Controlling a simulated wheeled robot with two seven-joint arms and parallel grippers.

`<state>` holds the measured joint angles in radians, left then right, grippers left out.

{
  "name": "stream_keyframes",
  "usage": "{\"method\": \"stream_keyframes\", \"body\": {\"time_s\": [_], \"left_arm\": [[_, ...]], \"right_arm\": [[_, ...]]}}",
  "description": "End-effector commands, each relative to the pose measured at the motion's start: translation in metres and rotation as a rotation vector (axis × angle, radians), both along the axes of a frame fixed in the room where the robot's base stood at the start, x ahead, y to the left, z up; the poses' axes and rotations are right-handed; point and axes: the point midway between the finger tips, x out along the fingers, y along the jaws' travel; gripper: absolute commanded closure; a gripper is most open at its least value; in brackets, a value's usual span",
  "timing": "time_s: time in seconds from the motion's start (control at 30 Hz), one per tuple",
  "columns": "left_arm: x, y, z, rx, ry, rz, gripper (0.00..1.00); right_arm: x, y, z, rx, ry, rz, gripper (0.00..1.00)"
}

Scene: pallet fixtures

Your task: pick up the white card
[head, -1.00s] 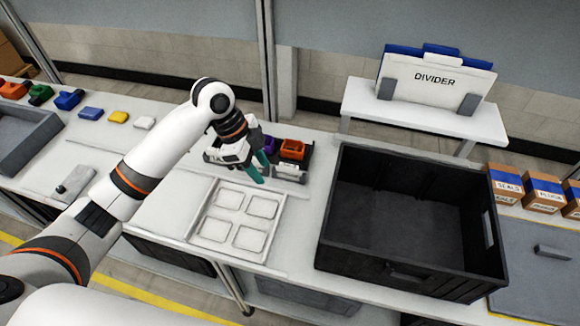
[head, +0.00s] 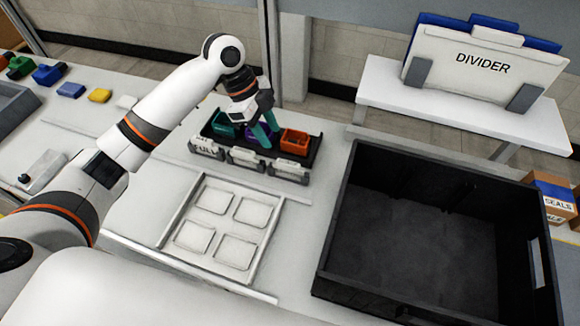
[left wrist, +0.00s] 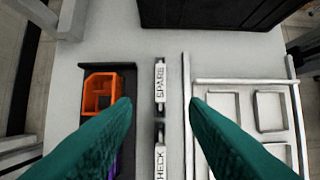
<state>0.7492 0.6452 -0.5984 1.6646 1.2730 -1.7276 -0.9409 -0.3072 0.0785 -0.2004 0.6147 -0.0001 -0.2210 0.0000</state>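A small flat white card (head: 126,102) lies at the left of the bench, beside a yellow one (head: 99,95) and a blue one (head: 71,90); my left arm passes close to it. My left gripper (head: 265,133), with teal fingers, is at the black rack, over or in front of its purple bin. In the left wrist view the gripper (left wrist: 160,103) is open, its fingers wide apart with nothing between the tips. Below it are white label plates reading SPARE (left wrist: 160,83) and CHECK (left wrist: 160,163). My right gripper is out of view.
The black rack (head: 203,150) holds teal, purple and orange bins (head: 294,142). A white tray with square recesses (head: 206,261) lies in front. A large black crate (head: 335,225) stands right. A DIVIDER board (head: 482,66) stands on a white shelf (head: 385,82).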

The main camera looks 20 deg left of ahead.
Motion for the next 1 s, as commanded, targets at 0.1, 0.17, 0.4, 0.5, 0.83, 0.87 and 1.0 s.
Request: {"method": "stream_keyframes", "body": {"time_s": [0.1, 0.17, 0.4, 0.5, 0.83, 0.87, 1.0], "left_arm": [[-0.002, -0.009, -0.019, 0.000, 0.006, -0.001, 0.60], [-0.002, -0.013, -0.028, 0.000, 0.005, -0.001, 0.60], [-0.001, -0.021, -0.047, 0.000, 0.002, -0.001, 0.60], [0.000, -0.027, -0.056, 0.000, 0.004, 0.000, 0.60], [0.002, -0.042, -0.093, 0.001, 0.001, 0.001, 0.60], [0.002, -0.043, -0.093, 0.001, 0.001, 0.001, 0.60], [0.002, -0.042, -0.094, 0.001, 0.000, 0.000, 0.60]], "right_arm": [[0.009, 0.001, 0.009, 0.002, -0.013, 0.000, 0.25], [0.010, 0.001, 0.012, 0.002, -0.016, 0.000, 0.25], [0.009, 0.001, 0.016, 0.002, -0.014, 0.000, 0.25], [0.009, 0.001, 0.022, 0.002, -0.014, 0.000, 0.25], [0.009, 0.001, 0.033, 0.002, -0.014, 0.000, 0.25], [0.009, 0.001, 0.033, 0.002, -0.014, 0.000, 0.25], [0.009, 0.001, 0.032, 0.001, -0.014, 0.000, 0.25]]}}
